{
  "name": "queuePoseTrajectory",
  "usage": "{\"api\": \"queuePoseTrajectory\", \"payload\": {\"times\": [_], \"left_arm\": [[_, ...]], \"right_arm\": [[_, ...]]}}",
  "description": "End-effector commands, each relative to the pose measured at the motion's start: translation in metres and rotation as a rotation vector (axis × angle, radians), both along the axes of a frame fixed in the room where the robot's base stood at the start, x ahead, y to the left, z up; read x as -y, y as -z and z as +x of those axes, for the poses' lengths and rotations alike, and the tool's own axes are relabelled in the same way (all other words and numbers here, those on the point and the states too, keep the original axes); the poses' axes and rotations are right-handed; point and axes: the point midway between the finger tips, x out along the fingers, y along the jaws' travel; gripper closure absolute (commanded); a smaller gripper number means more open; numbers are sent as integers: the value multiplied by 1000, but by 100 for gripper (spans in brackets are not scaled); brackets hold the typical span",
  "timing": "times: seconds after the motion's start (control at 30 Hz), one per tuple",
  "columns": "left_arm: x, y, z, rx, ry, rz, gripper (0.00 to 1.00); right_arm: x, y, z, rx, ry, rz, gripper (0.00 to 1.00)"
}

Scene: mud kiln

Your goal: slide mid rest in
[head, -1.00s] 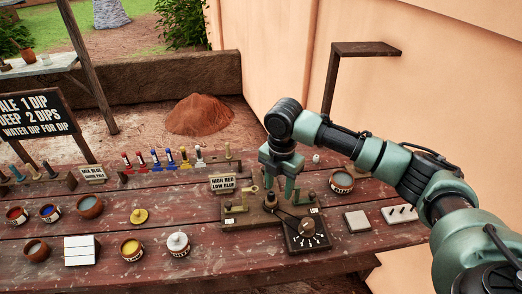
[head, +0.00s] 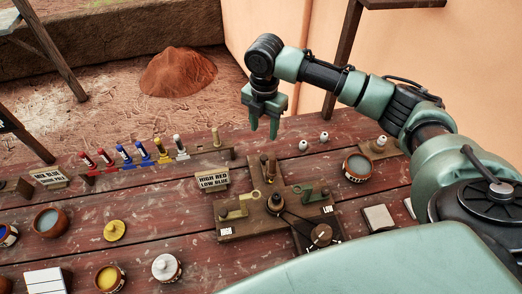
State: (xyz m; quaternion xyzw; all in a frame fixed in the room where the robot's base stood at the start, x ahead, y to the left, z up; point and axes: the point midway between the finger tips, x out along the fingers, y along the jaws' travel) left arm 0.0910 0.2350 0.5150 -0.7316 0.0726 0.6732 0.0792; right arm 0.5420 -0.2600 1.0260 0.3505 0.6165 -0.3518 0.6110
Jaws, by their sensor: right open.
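A wooden fixture (head: 232,232) sits on the plank table. It has a brass-coloured rest (head: 243,205) on its left arm and an olive rest (head: 306,202) on its right arm. Wooden pegs (head: 268,166) stand at its middle rear; I cannot tell for sure which part is the mid rest. A dark round hub (head: 276,202) in the centre joins a dark lever running to a knob (head: 320,235) at lower right. My right gripper (head: 263,130) is open and empty, pointing down above and behind the pegs, apart from them. My left gripper is out of view.
A sign (head: 213,180) reading "HIGH RED LOW BLUE" stands left of the fixture. Behind it is a rack of coloured pegs (head: 142,153). A bowl (head: 357,167) and two small white knobs (head: 303,145) are at right. Pots and a yellow lid (head: 115,230) lie at left.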

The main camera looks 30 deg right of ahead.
Motion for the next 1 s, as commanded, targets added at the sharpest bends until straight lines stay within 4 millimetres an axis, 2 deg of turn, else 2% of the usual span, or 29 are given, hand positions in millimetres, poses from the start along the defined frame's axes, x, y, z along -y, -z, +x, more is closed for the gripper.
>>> {"api": "queuePoseTrajectory", "payload": {"times": [0.03, 0.13, 0.4, 0.57, 1.0], "left_arm": [[0, 13, 8, 11, 0, -1, 0], [1, 27, 13, 21, 0, -3, 0], [0, 57, -5, -4, 0, 0, 0], [0, 55, -4, -4, 0, 0, 0], [0, 42, -3, -1, 0, -1, 0]], "right_arm": [[0, 14, 0, 0, 0, 0, 54], [0, 28, 0, 0, 0, 0, 54], [0, 57, 0, 0, 0, 0, 54], [0, 65, -1, -3, 0, -1, 54], [0, 126, -2, -2, 0, -1, 54]]}}
